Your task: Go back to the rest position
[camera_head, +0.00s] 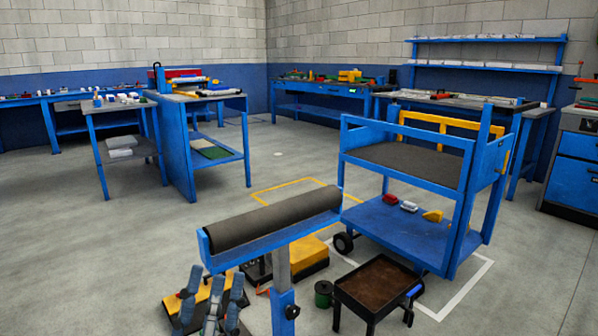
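My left gripper (213,286) shows at the bottom left of the head view. Its blue-grey fingers point up and stand apart, with nothing visible between them. It appears in front of a yellow and black object (178,302) on the floor; I cannot tell if they touch. My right gripper is not in view.
A dark roller (272,216) on a blue stand is just right of my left gripper. A blue cart (400,178), a brown-topped low stand (378,284) and a green spool (323,293) stand further right. Workbenches (205,98) line the back. The left floor is clear.

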